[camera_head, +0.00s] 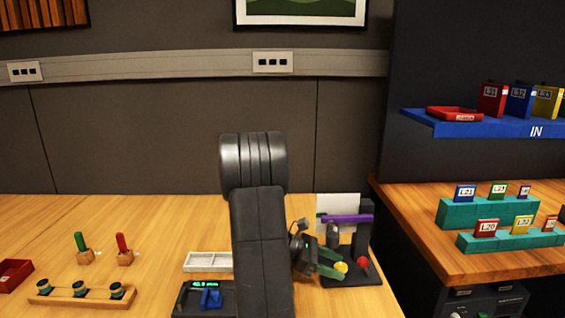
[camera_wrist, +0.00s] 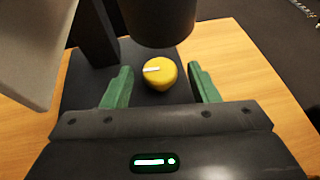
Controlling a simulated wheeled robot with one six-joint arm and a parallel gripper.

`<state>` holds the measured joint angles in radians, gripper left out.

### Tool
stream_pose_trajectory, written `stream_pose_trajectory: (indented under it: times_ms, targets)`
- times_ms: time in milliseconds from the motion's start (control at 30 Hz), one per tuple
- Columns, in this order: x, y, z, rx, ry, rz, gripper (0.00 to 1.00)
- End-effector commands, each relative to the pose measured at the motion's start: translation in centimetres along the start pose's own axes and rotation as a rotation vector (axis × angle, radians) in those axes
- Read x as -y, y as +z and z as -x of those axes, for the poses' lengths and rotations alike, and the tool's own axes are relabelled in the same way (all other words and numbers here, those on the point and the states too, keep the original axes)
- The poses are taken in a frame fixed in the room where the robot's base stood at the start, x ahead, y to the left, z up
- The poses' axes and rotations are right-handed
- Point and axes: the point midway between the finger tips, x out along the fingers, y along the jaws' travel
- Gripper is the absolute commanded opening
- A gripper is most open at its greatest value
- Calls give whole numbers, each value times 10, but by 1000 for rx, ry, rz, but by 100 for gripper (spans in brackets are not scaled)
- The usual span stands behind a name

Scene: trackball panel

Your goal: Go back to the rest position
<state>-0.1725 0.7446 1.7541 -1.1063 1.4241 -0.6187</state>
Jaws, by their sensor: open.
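My gripper (camera_wrist: 160,88) has green fingers and is open. In the wrist view its fingers stand apart on either side of a yellow ball (camera_wrist: 160,73) with a white mark, with visible gaps on both sides. The ball sits on a dark panel (camera_wrist: 75,88). In the head view the gripper (camera_head: 330,266) is low at the right of my arm, close to the yellow ball (camera_head: 341,267). A red ball (camera_head: 363,262) is on the same dark panel (camera_head: 350,280), right of the yellow one. My arm hides part of the table.
A white tray (camera_head: 207,262) and a device with a green display (camera_head: 203,298) lie left of my arm. A purple bar (camera_head: 347,218) and a white sheet (camera_head: 337,203) stand behind the gripper. A wooden rack (camera_head: 82,294) is at the left. A side table (camera_head: 440,262) is at the right.

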Motion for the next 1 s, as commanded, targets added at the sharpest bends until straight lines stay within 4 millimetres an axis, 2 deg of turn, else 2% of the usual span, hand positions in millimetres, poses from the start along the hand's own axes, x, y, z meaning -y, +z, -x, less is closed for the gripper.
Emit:
stream_pose_trajectory:
  times_ms: [1000]
  targets:
    - [15,0,-4,0,595,245,54]
